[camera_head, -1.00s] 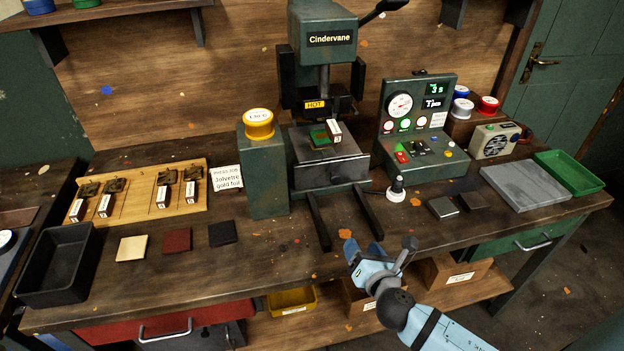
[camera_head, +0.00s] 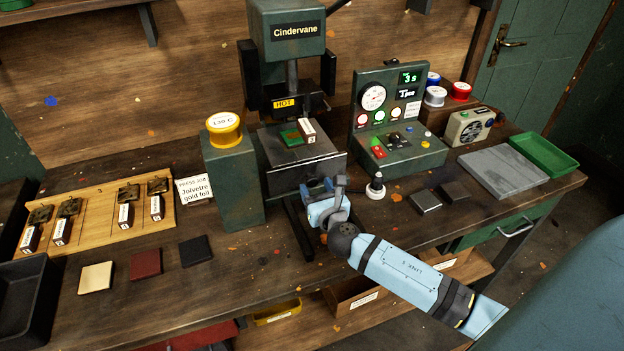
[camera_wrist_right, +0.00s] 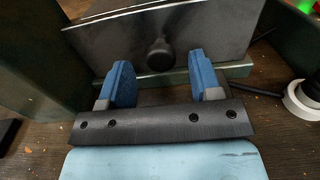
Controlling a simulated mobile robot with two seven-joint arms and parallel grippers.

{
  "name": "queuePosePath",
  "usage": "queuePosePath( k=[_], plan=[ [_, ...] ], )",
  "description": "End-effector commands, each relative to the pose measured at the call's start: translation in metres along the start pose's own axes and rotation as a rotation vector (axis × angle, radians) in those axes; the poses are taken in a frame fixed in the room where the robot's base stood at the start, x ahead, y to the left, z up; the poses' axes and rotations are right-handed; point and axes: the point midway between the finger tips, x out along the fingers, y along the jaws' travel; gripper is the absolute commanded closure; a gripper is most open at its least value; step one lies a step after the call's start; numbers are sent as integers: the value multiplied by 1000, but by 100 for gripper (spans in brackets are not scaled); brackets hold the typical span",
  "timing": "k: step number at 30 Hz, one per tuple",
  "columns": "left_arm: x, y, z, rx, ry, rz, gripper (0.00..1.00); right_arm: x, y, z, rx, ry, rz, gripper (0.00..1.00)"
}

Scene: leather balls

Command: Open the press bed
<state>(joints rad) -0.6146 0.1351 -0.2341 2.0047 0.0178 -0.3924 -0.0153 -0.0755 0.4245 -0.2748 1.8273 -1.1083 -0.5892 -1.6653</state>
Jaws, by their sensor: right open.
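The press (camera_head: 287,45) is a green machine labelled Cindervane with a yellow HOT sign. Its bed (camera_head: 312,168) is a dark grey slab with a front plate, set back under the head; two dark rails reach forward from it. A green piece (camera_head: 291,137) and a white-labelled block (camera_head: 307,130) lie on top. The right wrist view shows a round black knob (camera_wrist_right: 160,52) on the bed's front (camera_wrist_right: 105,45). My right gripper (camera_head: 334,184) is open before it, its blue fingers (camera_wrist_right: 160,72) either side of the knob in that view, apparently not gripping it. My left gripper is not visible.
A green pillar with a yellow roll (camera_head: 224,127) stands left of the bed. A small black-handled tool on a white base (camera_head: 376,188) stands close right of my gripper. The control box (camera_head: 398,120) is behind it. Stamps lie on a wooden board (camera_head: 90,205) at left.

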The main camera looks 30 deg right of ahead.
Motion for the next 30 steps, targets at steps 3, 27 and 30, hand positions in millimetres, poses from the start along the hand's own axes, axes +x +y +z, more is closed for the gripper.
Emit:
queuePosePath(
  k=[3,27,30],
  plan=[
    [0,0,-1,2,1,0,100,18,0,0,-1,0,-1,42],
    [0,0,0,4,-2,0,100,33,0,0,1,1,0,100],
    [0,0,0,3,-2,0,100,33,0,0,1,1,0,100]
  ],
)
